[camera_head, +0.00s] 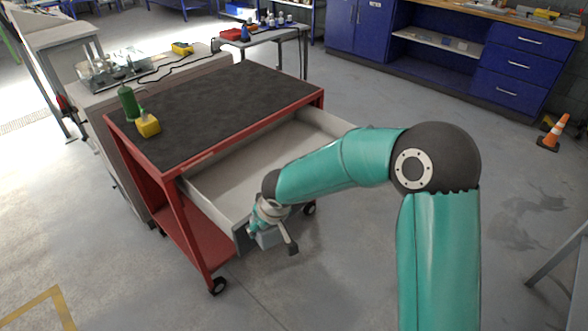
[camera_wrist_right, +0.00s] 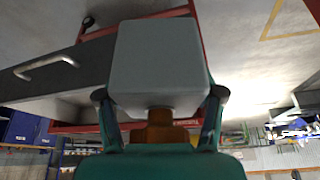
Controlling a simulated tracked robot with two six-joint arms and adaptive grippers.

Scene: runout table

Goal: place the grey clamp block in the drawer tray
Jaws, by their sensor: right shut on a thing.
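The grey clamp block (camera_wrist_right: 160,62) is a smooth box held between the two fingers of my right gripper (camera_wrist_right: 160,95). In the head view the block (camera_head: 268,239) is mostly hidden below the right gripper (camera_head: 270,222). The drawer tray (camera_head: 232,186) is a light, empty-looking drawer pulled out from the red cart. The block appears at the tray's near front edge, beside the drawer front; the exact gap cannot be told. The grey drawer front with its handle (camera_wrist_right: 46,66) lies left of the block in the wrist view. My left gripper is not in view.
The red cart (camera_head: 190,258) has a dark top mat (camera_head: 225,105). A green bottle (camera_head: 129,103) and a yellow object (camera_head: 148,125) stand at its left corner. My right arm covers part of the drawer's right side. An orange cone (camera_head: 553,133) stands far right.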

